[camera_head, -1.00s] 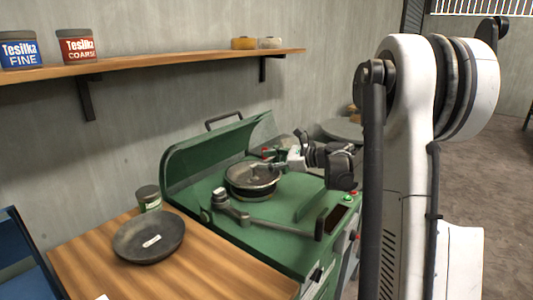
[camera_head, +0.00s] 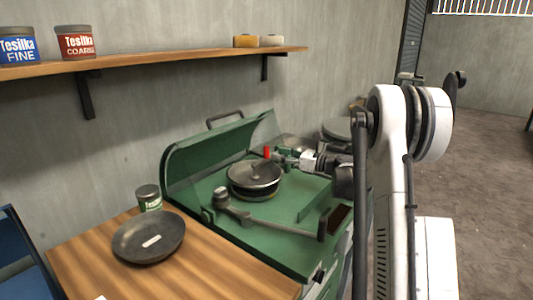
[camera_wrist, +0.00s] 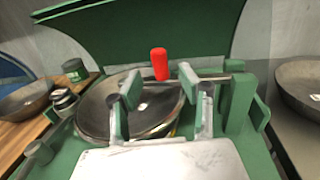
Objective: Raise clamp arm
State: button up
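The clamp arm shows in the wrist view as a thin metal rod (camera_wrist: 212,78) running across to a green bracket on the right. Its upright red handle (camera_wrist: 159,63) stands just beyond my fingertips, centred between them; the handle also shows in the head view (camera_head: 267,152). My gripper (camera_wrist: 160,88) has its fingers apart with nothing between the pads. In the head view, my gripper (camera_head: 282,156) is just right of the red handle, above the back right of the dark bowl (camera_head: 245,181). The bowl sits in the green machine (camera_head: 290,240). My gripper hides part of the rod.
The raised green hood (camera_head: 205,160) stands behind the bowl. A lever (camera_head: 275,227) lies along the machine's front. A wooden table (camera_head: 215,265) at left holds a dark pan (camera_head: 149,237) and a can (camera_head: 149,198). Another pan (camera_wrist: 300,85) is at right.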

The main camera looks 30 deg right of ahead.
aim_at(266, 158)
jog(key=shift+x, duration=3.05)
grip_shut()
